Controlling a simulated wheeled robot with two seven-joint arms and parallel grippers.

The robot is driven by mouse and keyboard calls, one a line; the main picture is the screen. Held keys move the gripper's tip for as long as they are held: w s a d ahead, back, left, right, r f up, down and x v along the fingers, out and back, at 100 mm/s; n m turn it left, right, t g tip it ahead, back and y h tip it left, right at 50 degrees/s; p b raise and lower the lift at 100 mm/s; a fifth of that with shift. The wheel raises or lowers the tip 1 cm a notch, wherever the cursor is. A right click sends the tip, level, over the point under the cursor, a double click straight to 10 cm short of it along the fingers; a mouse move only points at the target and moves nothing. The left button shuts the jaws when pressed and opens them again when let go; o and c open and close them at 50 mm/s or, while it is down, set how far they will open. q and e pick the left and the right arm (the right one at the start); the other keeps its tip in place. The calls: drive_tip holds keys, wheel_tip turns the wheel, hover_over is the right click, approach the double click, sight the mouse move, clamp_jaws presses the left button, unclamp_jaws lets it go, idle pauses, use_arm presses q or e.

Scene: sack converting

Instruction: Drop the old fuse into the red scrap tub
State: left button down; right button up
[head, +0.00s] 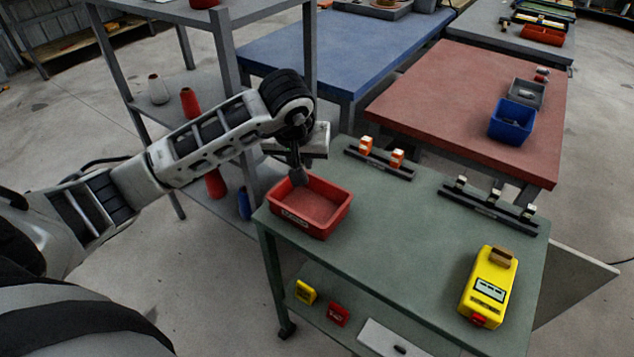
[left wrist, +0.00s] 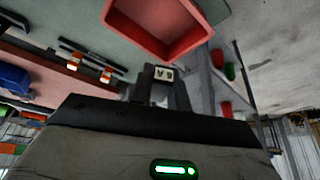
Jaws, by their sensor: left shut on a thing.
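The red scrap tub (head: 325,229) stands on the left corner of the green cart top and looks empty inside. It also shows in the left wrist view (left wrist: 185,48). My left gripper (head: 299,177) points down above the tub's back-left part. In the left wrist view its two dark fingers (left wrist: 163,86) are shut on the old fuse (left wrist: 164,73), a small block with a pale face and dark marks reading about "V 9". In the head view the fuse is mostly hidden by the gripper. My right gripper is in neither view.
The green cart (head: 400,225) also holds a rack (head: 379,165) with two orange-and-white fuses, a rack (head: 487,214) with several pale fuses, and a yellow tester (head: 488,287). A grey shelf (head: 228,60) stands close behind my left arm. The cart's middle is clear.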

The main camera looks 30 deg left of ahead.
use_arm(q)
drive_tip(key=shift+w+a, duration=0.15)
drive_tip(key=shift+f+b, duration=0.4)
drive_tip(key=shift+b, duration=0.05)
wheel_tip(320, 180, down, 5)
drive_tip(key=b, duration=0.3)
drive_tip(key=shift+r, duration=0.1)
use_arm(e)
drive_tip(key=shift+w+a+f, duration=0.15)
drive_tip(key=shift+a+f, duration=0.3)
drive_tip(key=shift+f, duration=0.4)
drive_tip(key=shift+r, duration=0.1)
use_arm(q)
drive_tip(key=c, duration=1.3)
unclamp_jaws()
drive_tip(key=shift+o, duration=0.2)
drive_tip(key=shift+r, duration=0.15)
